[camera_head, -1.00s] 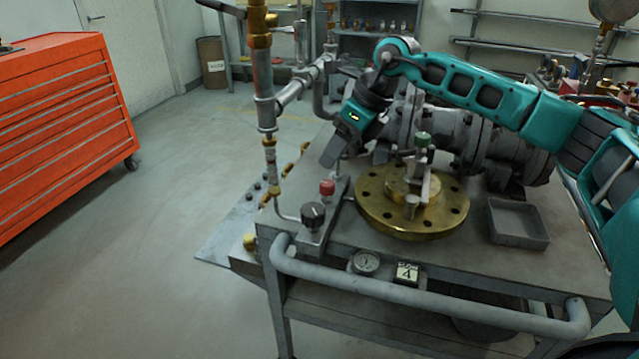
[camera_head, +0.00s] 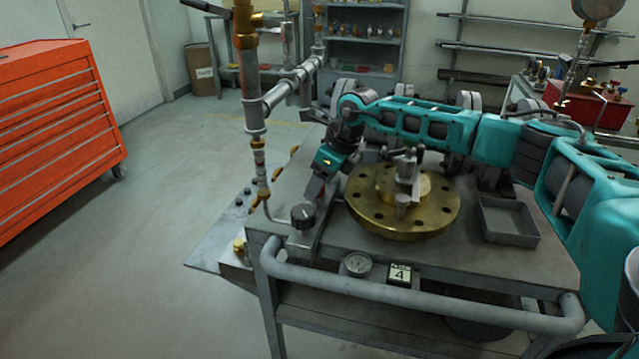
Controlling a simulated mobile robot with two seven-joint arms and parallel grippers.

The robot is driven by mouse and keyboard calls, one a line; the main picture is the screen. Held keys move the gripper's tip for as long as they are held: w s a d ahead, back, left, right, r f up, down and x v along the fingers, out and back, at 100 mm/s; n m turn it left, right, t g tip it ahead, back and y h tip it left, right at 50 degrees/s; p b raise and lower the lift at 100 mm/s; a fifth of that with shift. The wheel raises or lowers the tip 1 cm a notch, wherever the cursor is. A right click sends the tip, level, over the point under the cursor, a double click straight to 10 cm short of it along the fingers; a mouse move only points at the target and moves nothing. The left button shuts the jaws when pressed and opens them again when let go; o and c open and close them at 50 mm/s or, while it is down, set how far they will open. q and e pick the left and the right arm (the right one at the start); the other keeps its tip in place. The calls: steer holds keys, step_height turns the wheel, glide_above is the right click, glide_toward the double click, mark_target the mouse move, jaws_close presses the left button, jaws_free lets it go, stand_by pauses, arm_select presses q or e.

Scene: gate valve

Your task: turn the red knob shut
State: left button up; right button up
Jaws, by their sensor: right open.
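My right gripper (camera_head: 315,190) reaches in from the right and points down at the small valve block on the left end of the bench. It is open. The red knob is hidden now behind the gripper; in the earlier view it stands on this block, just behind the black knob. Whether the fingers touch or straddle it cannot be told. The black knob (camera_head: 303,216) sits just in front of and left of the fingers. My left gripper is not in view.
A brass flange (camera_head: 440,213) with a clamp on it lies right of the gripper. A grey tray (camera_head: 510,237) is farther right. Vertical piping (camera_head: 254,112) rises close on the left. A bench rail (camera_head: 420,296) runs along the front, with a gauge (camera_head: 357,264) behind it.

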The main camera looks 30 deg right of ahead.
steer(key=shift+f, duration=0.2)
steer(key=c, duration=1)
